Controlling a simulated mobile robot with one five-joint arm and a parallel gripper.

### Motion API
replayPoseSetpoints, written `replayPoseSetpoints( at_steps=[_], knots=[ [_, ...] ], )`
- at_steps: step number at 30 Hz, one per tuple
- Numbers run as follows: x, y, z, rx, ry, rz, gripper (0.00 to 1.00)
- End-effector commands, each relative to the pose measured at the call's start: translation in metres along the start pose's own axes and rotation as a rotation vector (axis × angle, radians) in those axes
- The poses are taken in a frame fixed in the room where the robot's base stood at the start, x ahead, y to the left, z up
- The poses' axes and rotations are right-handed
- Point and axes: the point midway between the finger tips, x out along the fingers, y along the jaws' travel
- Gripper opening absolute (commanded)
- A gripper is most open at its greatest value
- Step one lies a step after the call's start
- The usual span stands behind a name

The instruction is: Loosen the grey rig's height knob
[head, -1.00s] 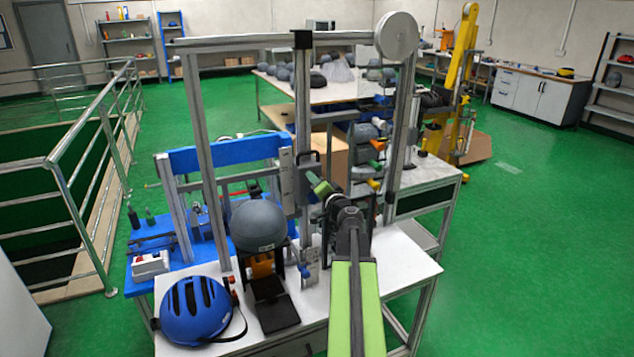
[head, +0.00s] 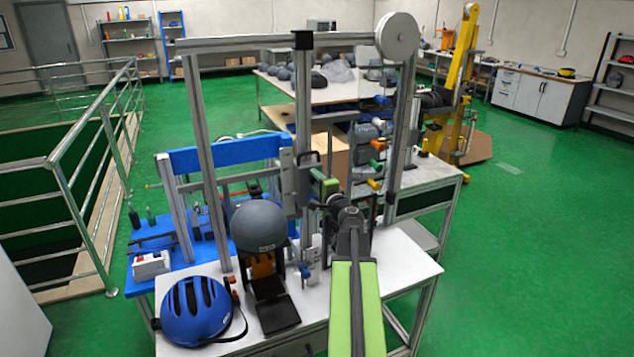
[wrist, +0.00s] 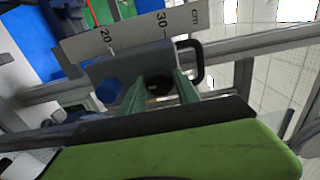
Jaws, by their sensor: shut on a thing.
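The grey rig (head: 200,130) is a tall metal frame on the white bench. Its dark grey carriage block (wrist: 130,68) carries a handle loop and sits beside a cm scale (wrist: 130,35). My gripper (wrist: 160,88) has its green fingers on either side of a dark round knob (wrist: 157,84) on that block and is shut on it. A blue knob (wrist: 108,90) sits on the same block, left of the fingers. In the head view my gripper (head: 328,188) is at the carriage, and my arm hides part of the rig behind it; the dark knob cannot be made out there.
A grey helmet or headform (head: 258,226) sits at the rig's base. A blue helmet (head: 195,308) lies at the bench's front left. A blue rig (head: 222,154) stands behind on the left. A railing (head: 75,190) runs along the far left. Green floor is clear at right.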

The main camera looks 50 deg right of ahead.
Motion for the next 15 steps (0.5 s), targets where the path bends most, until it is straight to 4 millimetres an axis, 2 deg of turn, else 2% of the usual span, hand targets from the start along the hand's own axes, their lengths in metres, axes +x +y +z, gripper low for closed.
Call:
replayPoseSetpoints(
  at_steps=[14,15],
  knots=[
    [-0.0005,-0.0003,-0.0016,0.015,0.003,-0.001,0.0],
    [-0.0006,-0.0003,-0.0016,0.015,0.003,-0.001,0.4]
  ],
)
